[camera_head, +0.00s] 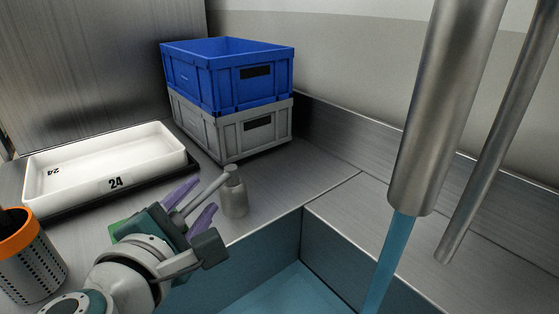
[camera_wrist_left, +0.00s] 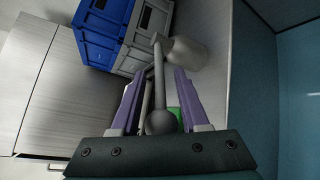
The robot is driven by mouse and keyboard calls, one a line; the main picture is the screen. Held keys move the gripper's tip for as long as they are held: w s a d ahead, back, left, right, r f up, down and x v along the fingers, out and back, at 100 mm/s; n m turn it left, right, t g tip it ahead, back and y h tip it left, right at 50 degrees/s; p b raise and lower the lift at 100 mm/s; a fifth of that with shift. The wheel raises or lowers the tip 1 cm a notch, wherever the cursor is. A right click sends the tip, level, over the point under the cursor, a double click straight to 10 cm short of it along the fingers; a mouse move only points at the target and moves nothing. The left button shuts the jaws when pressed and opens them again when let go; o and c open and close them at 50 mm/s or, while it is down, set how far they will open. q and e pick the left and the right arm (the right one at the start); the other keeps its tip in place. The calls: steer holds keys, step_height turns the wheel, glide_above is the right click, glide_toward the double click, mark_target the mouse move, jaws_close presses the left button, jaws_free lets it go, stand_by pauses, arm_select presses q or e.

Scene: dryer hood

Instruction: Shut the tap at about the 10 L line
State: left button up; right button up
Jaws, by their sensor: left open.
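The tap is a short grey metal post (camera_head: 234,196) on the counter by the sink, with a rod lever (camera_head: 205,192) pointing toward the lower left. My left gripper (camera_head: 204,196) is open, its purple fingers on either side of the lever. In the left wrist view the lever (camera_wrist_left: 159,80) runs between the two fingers (camera_wrist_left: 157,75), its round knob (camera_wrist_left: 160,122) near the palm; I cannot tell whether they touch it. Blue water (camera_head: 385,262) pours from the thick metal spout (camera_head: 440,110) into the sink (camera_head: 265,290). No level line is visible. My right gripper is out of view.
A blue crate (camera_head: 205,82) sits on a grey crate (camera_head: 200,124) behind the tap. A white tray marked 24 (camera_head: 60,195) lies at the left. A perforated metal can with an orange rim (camera_head: 30,270) stands front left. A thin pipe (camera_head: 500,130) hangs right of the spout.

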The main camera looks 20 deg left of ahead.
arm_select(q)
jaws_close()
steer(key=shift+s+a+f, duration=0.1)
steer(key=shift+f, duration=0.1)
stand_by(1.1)
